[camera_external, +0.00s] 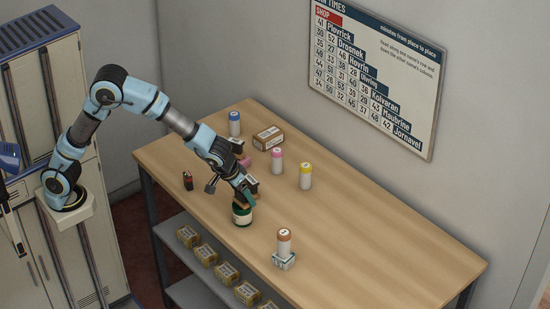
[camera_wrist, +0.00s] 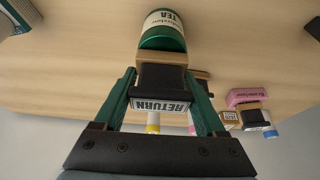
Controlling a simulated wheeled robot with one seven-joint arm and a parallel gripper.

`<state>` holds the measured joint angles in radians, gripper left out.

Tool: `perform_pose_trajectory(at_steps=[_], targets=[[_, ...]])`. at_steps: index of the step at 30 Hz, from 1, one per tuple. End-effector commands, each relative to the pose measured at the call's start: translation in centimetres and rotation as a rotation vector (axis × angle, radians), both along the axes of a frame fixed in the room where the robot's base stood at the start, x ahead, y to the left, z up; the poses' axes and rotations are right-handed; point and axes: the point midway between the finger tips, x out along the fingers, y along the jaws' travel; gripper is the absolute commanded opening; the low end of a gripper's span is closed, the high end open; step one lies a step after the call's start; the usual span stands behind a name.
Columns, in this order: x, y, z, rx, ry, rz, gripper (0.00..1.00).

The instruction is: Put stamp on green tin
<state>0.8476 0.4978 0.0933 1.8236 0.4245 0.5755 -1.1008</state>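The green tin (camera_external: 242,217) stands upright on the table, below my gripper (camera_external: 243,200). In the wrist view the tin (camera_wrist: 164,32) shows upside down, with a cream TEA label. My gripper (camera_wrist: 162,85) has its green fingers shut on the stamp (camera_wrist: 162,78), one on each side. The stamp has a black body, a wooden base and a RETURN label. Its base lies right at the tin's top and hides the lid. I cannot tell whether it rests there or hovers just above. In the external view the gripper mostly hides the stamp.
Blue- (camera_external: 234,124), pink- (camera_external: 277,161) and yellow-capped (camera_external: 305,176) bottles stand around. The table's right part is clear.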

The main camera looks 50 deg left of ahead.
Motion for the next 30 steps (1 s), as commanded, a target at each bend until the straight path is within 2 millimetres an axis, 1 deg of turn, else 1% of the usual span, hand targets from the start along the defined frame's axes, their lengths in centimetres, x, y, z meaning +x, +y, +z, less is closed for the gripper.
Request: perform_pose_trajectory(at_steps=[1,6,13,17,20,30], targets=[[0.0,0.0,0.0,0.0,0.001,0.0,0.81],[0.0,0.0,0.0,0.0,0.001,0.0,1.0],[0.0,0.0,0.0,0.0,0.001,0.0,1.0],[-0.1,0.0,0.6,0.0,0.0,0.001,1.0],[-0.6,-0.1,1.8,-0.003,-0.002,0.0,1.0],[-3.3,-0.1,8.3,-0.004,-0.003,-0.001,1.0]])
